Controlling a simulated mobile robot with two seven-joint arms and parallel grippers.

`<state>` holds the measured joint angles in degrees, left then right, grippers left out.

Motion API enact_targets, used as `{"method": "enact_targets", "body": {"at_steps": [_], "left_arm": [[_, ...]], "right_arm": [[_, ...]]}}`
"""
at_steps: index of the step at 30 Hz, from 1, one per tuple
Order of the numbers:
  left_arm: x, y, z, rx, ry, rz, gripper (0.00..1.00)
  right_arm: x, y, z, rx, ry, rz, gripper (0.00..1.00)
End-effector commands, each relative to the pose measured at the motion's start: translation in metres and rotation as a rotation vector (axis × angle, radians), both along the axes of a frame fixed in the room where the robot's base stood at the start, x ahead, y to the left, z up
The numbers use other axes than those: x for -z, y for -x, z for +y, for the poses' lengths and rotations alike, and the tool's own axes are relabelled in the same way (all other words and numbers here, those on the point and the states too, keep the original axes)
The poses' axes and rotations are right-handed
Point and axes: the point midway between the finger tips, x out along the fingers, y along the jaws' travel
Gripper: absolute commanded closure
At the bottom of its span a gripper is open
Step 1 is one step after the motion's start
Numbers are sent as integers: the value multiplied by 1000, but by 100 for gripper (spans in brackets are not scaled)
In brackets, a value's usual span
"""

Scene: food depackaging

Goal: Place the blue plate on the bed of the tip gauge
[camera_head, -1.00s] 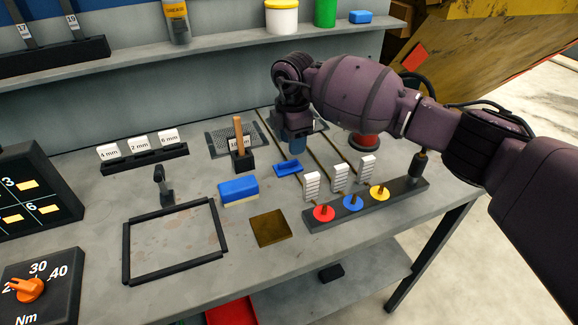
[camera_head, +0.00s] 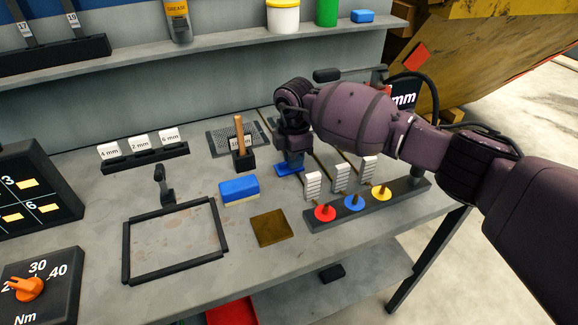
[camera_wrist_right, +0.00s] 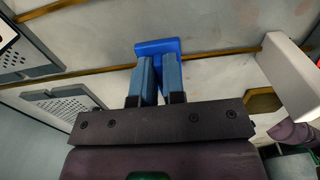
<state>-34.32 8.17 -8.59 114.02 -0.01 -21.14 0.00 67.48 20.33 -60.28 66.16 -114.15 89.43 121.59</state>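A small flat blue plate (camera_head: 288,169) lies on the workbench behind the white stepped blocks. It also shows in the right wrist view (camera_wrist_right: 158,46). My right gripper (camera_head: 292,160) points down at the plate. In the wrist view its two blue-grey fingers (camera_wrist_right: 159,78) reach the plate with a narrow gap between them; whether they grip it is unclear. A dark device with a white "mm" display (camera_head: 404,98) stands behind my right arm, mostly hidden. I cannot tell if it is the tip gauge. My left gripper is not in view.
A dark rack (camera_head: 322,220) with red, blue and yellow discs stands in front of the white stepped blocks (camera_head: 340,178). A blue block (camera_head: 239,190), a brown square (camera_head: 271,228) and an upright wooden handle (camera_head: 239,133) are to the left. A black frame (camera_head: 175,275) encloses bare bench.

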Motion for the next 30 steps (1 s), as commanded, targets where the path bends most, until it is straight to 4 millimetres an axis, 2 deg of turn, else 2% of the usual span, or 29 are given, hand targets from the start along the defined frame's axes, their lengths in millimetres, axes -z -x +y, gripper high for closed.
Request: {"method": "enact_targets", "body": {"at_steps": [12, 17, 23, 30], "left_arm": [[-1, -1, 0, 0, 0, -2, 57], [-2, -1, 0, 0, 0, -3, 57], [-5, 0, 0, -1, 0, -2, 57], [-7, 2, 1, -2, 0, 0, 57]], "right_arm": [[-2, 0, 0, 0, 0, -1, 100], [-14, -1, 0, 0, 0, -3, 100], [-54, -1, 0, 0, 0, -6, 100], [-117, -1, 0, -1, -1, -6, 100]]}}
